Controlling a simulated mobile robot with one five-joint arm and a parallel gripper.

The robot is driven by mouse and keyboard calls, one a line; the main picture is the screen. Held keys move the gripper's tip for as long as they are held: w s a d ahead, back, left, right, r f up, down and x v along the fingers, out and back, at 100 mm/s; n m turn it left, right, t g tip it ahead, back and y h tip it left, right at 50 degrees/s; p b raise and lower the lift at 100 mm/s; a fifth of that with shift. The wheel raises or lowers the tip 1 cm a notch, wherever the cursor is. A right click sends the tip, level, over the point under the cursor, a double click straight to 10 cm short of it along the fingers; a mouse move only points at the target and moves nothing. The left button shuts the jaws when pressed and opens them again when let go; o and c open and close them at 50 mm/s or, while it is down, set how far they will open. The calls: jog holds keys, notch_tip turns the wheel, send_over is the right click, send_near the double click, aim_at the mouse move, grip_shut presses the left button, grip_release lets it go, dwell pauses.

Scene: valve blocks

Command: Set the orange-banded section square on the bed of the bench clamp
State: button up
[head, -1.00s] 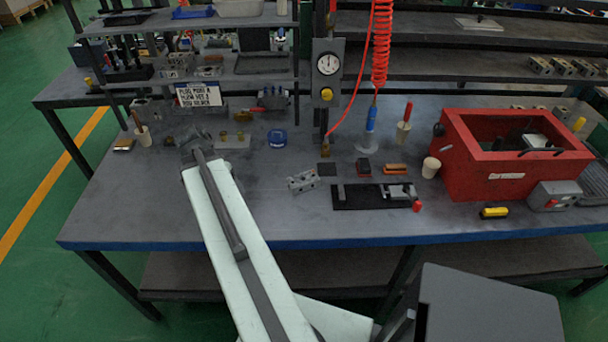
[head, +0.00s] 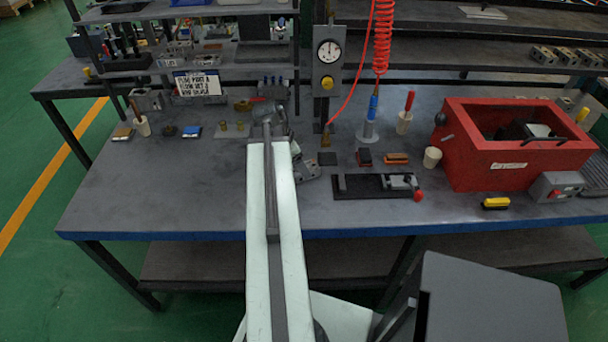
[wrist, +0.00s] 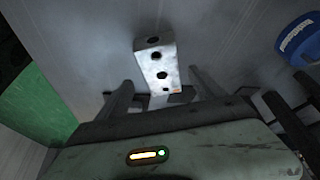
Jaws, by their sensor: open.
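A grey metal block with a row of dark holes (wrist: 156,62) lies ahead of my gripper in the wrist view, with a small orange patch at its near end. A grey block also shows in the head view (head: 308,168), partly hidden by my arm; its band is not visible there. My gripper (wrist: 160,92) is open, its two fingers on either side of the block's near end; I cannot tell whether they touch it. The bench clamp (head: 352,188) is right of the block, with a dark flat bed, a grey jaw and a red knob.
A blue ring-shaped item (wrist: 298,38) is right of the block. A red toolbox (head: 515,165) stands right. The bench's left front is clear.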

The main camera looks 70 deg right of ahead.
jog(key=b+x, duration=0.3)
jog(key=x, duration=0.1)
jog(key=shift+w+d+f, duration=0.1)
jog(key=shift+d+f, duration=0.05)
jog(key=shift+f, duration=0.05)
jog(key=shift+r, duration=0.2)
jog(key=shift+f, duration=0.15)
grip_shut()
